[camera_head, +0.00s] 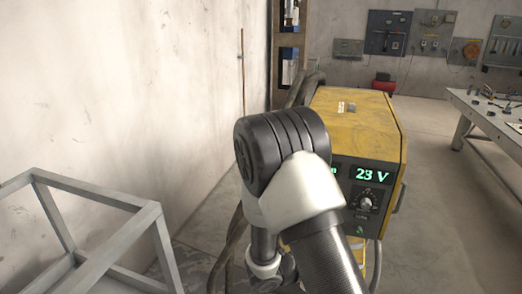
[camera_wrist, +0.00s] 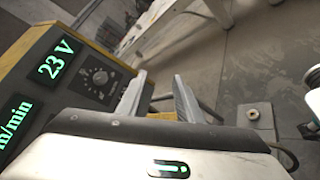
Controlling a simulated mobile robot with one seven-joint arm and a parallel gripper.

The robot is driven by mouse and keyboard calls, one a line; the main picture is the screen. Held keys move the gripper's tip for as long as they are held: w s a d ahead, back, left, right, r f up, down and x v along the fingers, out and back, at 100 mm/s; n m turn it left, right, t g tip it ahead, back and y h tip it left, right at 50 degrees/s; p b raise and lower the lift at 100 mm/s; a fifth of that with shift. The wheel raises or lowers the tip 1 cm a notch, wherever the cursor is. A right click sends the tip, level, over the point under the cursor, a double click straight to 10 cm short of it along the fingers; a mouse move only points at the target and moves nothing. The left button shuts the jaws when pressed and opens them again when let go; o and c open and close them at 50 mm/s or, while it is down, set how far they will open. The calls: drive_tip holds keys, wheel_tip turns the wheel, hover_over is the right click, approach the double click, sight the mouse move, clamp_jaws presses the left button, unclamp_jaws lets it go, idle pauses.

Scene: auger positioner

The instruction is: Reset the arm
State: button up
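In the wrist view my gripper (camera_wrist: 160,82) has its two grey fingers apart with nothing held between them. It points past the right side of the yellow welding machine. In the head view my white and black arm (camera_head: 300,200) is bent and raised in front of the yellow welding machine (camera_head: 355,115); my gripper is hidden or out of frame there. The machine's panel has a green "23 V" display (camera_head: 371,174) and a dial, which also show at the left of the wrist view (camera_wrist: 100,77).
A grey metal frame (camera_head: 95,190) stands at lower left by the pale wall. A workbench (camera_head: 490,120) with tools is at the right. Tool panels (camera_head: 388,32) hang on the far wall. Open floor (camera_head: 430,210) lies between machine and bench.

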drive_tip(key=s+r+m+g+y+p, duration=0.2)
drive_tip(key=s+r+m+g+y, duration=0.5)
drive_tip(key=s+r, duration=0.55)
drive_tip(key=s+a+r+m+t+y+p, duration=0.1)
drive_tip(key=s+a+r+t+y, duration=0.1)
drive_tip(key=r, duration=0.4)
drive_tip(key=s+a+r+m+t+y+p, duration=0.1)
drive_tip(key=s+a+r+m+t+y, duration=0.1)
drive_tip(key=a+r+t+y, duration=0.3)
wheel_tip(320, 180, up, 2)
drive_tip(key=shift+s+a+r+t+y, duration=0.3)
drive_tip(key=shift+s+a, duration=0.1)
drive_tip(key=shift+a, duration=0.85)
